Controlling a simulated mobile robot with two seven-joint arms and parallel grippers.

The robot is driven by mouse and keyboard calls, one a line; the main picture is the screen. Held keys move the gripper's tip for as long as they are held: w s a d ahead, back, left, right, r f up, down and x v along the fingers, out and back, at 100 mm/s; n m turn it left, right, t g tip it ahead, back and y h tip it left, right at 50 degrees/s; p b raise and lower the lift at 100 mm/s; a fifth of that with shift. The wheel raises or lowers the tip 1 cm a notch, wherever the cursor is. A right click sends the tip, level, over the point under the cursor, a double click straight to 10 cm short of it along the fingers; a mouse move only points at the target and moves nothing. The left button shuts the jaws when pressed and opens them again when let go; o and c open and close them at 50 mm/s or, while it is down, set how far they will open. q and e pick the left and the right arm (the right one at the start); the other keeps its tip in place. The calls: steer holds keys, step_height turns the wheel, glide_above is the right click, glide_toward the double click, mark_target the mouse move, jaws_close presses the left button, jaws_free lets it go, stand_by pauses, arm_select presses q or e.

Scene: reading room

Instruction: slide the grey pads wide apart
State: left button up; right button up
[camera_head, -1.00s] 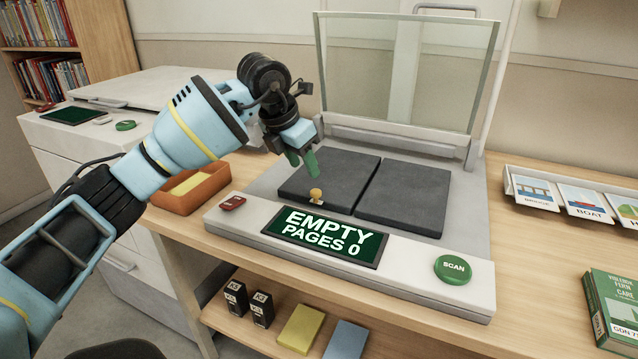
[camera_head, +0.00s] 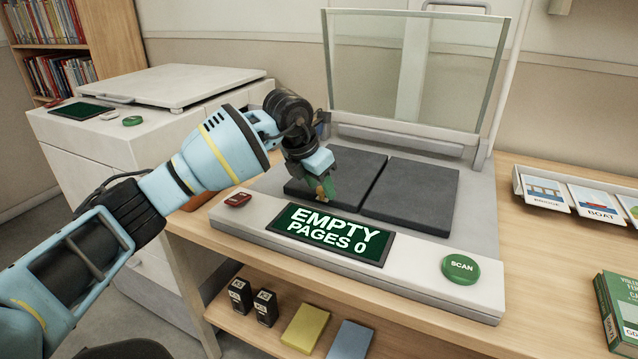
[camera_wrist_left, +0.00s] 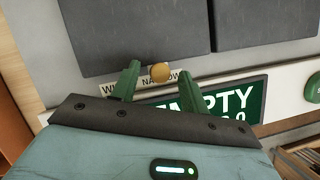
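Two dark grey pads lie side by side on the scanner bed, a left pad (camera_head: 352,172) and a right pad (camera_head: 412,194), with a narrow gap between them. They also show at the top of the left wrist view, as left pad (camera_wrist_left: 140,30) and right pad (camera_wrist_left: 265,22). A small yellow-tan knob (camera_wrist_left: 160,72) stands in front of the left pad, beside a label reading "NARROW" and a partly hidden word starting "WI". My left gripper (camera_head: 324,188) is low over it, its green fingers open on either side of the knob; contact is not clear. My right gripper is out of view.
The scanner's display (camera_head: 330,232) reads "EMPTY PAGES 0". A green SCAN button (camera_head: 460,268) sits at right, a red switch (camera_head: 238,200) at left. The glass lid (camera_head: 412,70) stands raised behind. Picture cards (camera_head: 600,203) and a green book (camera_head: 618,310) lie right.

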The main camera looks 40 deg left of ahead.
mark_target(311, 193)
arm_select(q)
jaws_close()
steer(key=shift+s+a+r+p, duration=0.15)
steer(key=shift+a+p, duration=0.1)
steer(key=shift+a, duration=0.3)
steer(key=shift+s+a+f+p, duration=0.1)
steer(key=shift+a+p, duration=0.15)
steer(key=shift+a, duration=0.35)
steer(key=shift+s+a+r+p, duration=0.15)
steer(key=shift+a+p, duration=0.1)
steer(key=shift+a, duration=0.3)
steer(key=shift+a+f, duration=0.1)
steer(key=shift+o, duration=0.3)
jaws_free()
steer(key=shift+a, duration=0.1)
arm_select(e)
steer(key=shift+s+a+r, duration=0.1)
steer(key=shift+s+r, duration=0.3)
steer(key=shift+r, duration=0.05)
